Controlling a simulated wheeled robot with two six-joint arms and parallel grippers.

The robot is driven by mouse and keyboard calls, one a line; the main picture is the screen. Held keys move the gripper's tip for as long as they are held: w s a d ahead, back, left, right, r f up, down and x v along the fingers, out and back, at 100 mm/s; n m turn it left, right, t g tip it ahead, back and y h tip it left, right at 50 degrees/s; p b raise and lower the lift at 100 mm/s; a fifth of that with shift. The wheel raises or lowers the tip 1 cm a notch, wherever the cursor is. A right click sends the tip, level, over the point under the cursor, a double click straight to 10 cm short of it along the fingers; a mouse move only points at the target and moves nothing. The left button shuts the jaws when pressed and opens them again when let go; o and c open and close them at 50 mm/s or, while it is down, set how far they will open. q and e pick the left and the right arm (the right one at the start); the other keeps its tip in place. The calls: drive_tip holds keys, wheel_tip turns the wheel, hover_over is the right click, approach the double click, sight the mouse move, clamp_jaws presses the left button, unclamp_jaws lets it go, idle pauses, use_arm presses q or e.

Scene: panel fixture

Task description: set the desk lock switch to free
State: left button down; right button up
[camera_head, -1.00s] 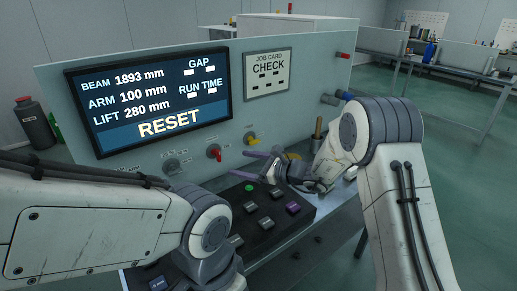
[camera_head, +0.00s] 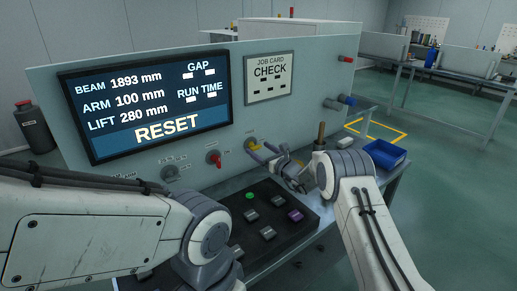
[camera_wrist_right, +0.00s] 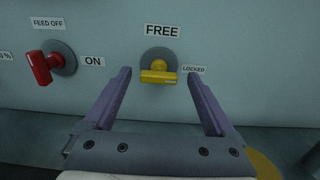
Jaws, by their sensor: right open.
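The yellow lock switch (camera_head: 251,145) is on the upright panel, right of a red switch. In the right wrist view the yellow switch (camera_wrist_right: 158,76) has a FREE label (camera_wrist_right: 162,30) above it and a LOCKED label (camera_wrist_right: 193,69) at its right. Its handle lies sideways, with its right end by LOCKED. My right gripper (camera_head: 263,151) is open in front of the switch. In the right wrist view its two purple fingers (camera_wrist_right: 159,80) stand on either side of the handle, with gaps on both sides. My left arm shows, but its gripper does not.
A red switch (camera_wrist_right: 40,66), labelled FEED OFF and ON, is left of the yellow one. The screen (camera_head: 150,100) reads RESET. A dark button box (camera_head: 262,222) lies below the panel. A wooden-handled tool (camera_head: 320,132) and a blue bin (camera_head: 385,153) are at the right.

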drive_tip(key=shift+w+a, duration=0.4)
drive_tip(key=c, duration=1.4)
drive_tip(key=n+b, duration=0.3)
drive_tip(key=b, duration=0.6)
drive_tip(key=f+n+b, duration=0.1)
drive_tip(key=n+b, duration=0.3)
drive_tip(key=b, duration=0.5)
drive_tip(key=shift+s+a+f+n+b, duration=0.1)
drive_tip(key=shift+n+b, duration=0.2)
drive_tip(key=shift+r+n+b, duration=0.15)
drive_tip(key=shift+n+b, duration=2.45)
drive_tip(key=shift+b, duration=1.3)
drive_tip(key=shift+r+n+b, duration=0.15)
drive_tip(key=shift+n+b, duration=2.45)
drive_tip(key=shift+b, duration=1.3)
